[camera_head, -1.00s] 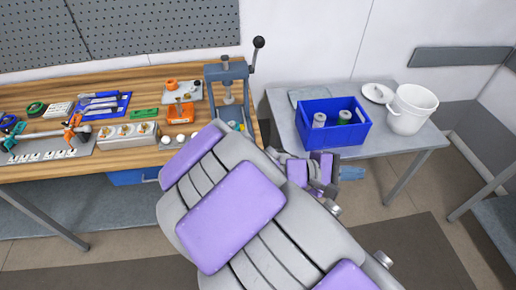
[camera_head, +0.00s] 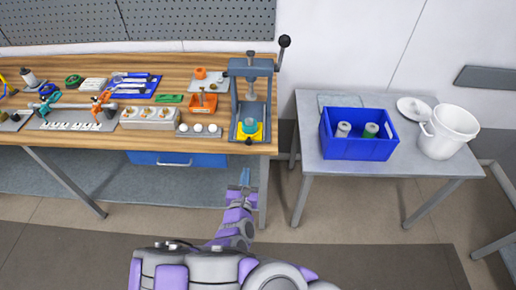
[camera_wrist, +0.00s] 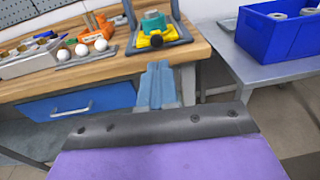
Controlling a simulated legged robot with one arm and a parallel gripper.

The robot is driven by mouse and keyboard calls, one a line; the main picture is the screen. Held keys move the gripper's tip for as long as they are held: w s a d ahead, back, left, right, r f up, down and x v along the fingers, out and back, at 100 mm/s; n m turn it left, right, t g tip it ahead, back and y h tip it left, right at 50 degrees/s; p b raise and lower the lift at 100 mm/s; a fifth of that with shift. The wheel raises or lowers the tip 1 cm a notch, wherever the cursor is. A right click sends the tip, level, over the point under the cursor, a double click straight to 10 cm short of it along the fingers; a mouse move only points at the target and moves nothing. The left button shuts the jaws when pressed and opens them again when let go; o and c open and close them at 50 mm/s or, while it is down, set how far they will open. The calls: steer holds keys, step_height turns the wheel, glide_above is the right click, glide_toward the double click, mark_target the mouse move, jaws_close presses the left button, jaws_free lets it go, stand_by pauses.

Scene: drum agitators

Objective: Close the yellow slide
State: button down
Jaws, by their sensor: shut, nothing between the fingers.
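The yellow slide (camera_head: 257,131) sits at the base of the grey press (camera_head: 234,100) near the right front corner of the wooden bench. A teal piece rests on the slide, and a dark knob is at its front. The yellow slide also shows in the wrist view (camera_wrist: 143,41), at the top centre. My gripper (camera_head: 245,175) is shut and empty. It is in front of the bench edge and below the slide in the picture, apart from it. In the wrist view my blue fingers (camera_wrist: 157,75) are together and point toward the slide.
A blue drawer (camera_head: 178,159) with a handle is under the bench. White balls (camera_head: 197,128) in a holder and an orange fixture (camera_head: 203,103) stand left of the press. A grey side table (camera_head: 312,160) with a blue crate (camera_head: 357,155) and white bucket (camera_head: 447,132) stands right, across a gap.

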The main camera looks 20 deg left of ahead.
mark_target(248, 144)
steer(key=shift+n+y, duration=0.3)
steer(key=b+x, duration=0.1)
steer(key=x, duration=0.3)
steer(key=f+b+x, duration=0.1)
steer(key=x, duration=0.3)
steer(key=b+x, duration=0.2)
steer(key=x, duration=0.2)
steer(key=shift+w+a+f, duration=0.3)
steer(key=shift+f, duration=0.1)
steer(key=shift+w+a, duration=0.3)
steer(key=shift+w, duration=0.05)
steer(key=shift+d+r, duration=0.1)
steer(key=shift+d, duration=0.15)
